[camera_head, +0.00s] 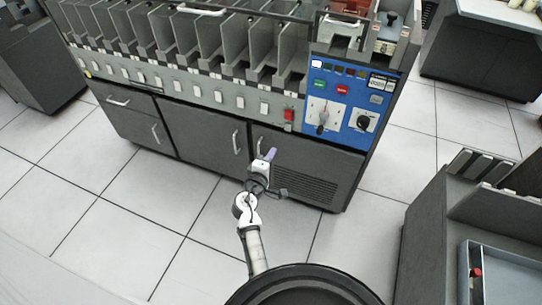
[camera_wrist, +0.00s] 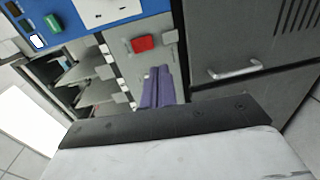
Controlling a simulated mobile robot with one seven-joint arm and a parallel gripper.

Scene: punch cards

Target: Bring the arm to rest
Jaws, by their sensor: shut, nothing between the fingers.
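My gripper (camera_head: 270,154) is in front of the lower cabinet doors of the card sorter (camera_head: 205,125), below its row of slots. Its purple fingers are together and empty; they also show in the wrist view (camera_wrist: 158,88). In that view the fingers appear in front of the machine's pale strip, just below a red button (camera_wrist: 143,43). My arm reaches up from the bottom middle of the head view and is bent at the wrist. I cannot tell how far the fingertips are from the machine.
The blue control panel (camera_head: 342,105) with knobs is right of my gripper. A door handle (camera_wrist: 235,72) shows close by in the wrist view. A grey machine (camera_head: 425,235) stands at the lower right. Bare tiled floor (camera_head: 130,225) lies at the left.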

